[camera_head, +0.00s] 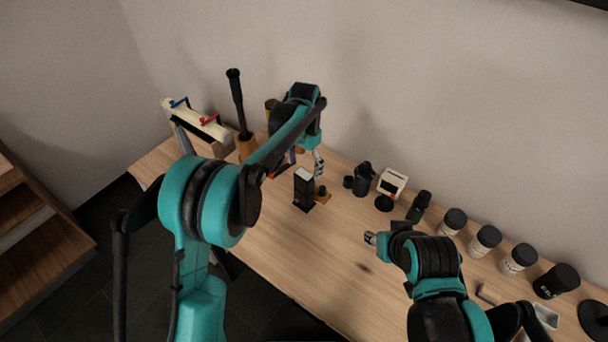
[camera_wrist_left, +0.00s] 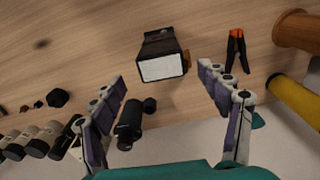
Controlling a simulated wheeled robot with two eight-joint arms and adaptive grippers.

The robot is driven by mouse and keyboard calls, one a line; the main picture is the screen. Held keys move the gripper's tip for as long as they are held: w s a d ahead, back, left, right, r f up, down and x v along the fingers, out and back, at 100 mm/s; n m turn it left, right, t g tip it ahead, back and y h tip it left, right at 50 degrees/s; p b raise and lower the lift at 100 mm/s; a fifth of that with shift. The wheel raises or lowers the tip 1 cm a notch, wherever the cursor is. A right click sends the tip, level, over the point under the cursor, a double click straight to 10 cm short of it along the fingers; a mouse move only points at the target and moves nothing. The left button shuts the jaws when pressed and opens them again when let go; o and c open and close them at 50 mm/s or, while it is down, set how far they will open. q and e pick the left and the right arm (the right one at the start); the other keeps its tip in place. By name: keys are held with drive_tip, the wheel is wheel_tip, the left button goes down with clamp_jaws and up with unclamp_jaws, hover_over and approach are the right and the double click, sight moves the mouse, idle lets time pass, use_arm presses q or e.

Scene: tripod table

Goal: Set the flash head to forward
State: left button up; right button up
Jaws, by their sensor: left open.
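The flash (camera_head: 304,190) is a black upright block on the table. Its head ends in a white panel that faces up; in the left wrist view the head (camera_wrist_left: 162,66) shows between and beyond my fingertips. My left gripper (camera_head: 319,163) is above and just beside the flash. Its fingers (camera_wrist_left: 162,78) are spread wide with nothing between them, and I see no contact with the head. My right gripper (camera_head: 370,238) is low over the table to the right of the flash, small and partly hidden by its own arm, so its jaws are unclear.
A small dark item on a wooden base (camera_head: 323,194) stands close right of the flash. A dark bottle (camera_head: 364,178), a white box (camera_head: 392,183) and several lidded cups (camera_head: 485,240) line the wall side. The front middle of the table is clear.

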sight(304, 174)
use_arm(q)
drive_tip(key=shift+f+b, duration=0.5)
drive_tip(key=shift+f, duration=1.9)
drive_tip(key=c, duration=1.2)
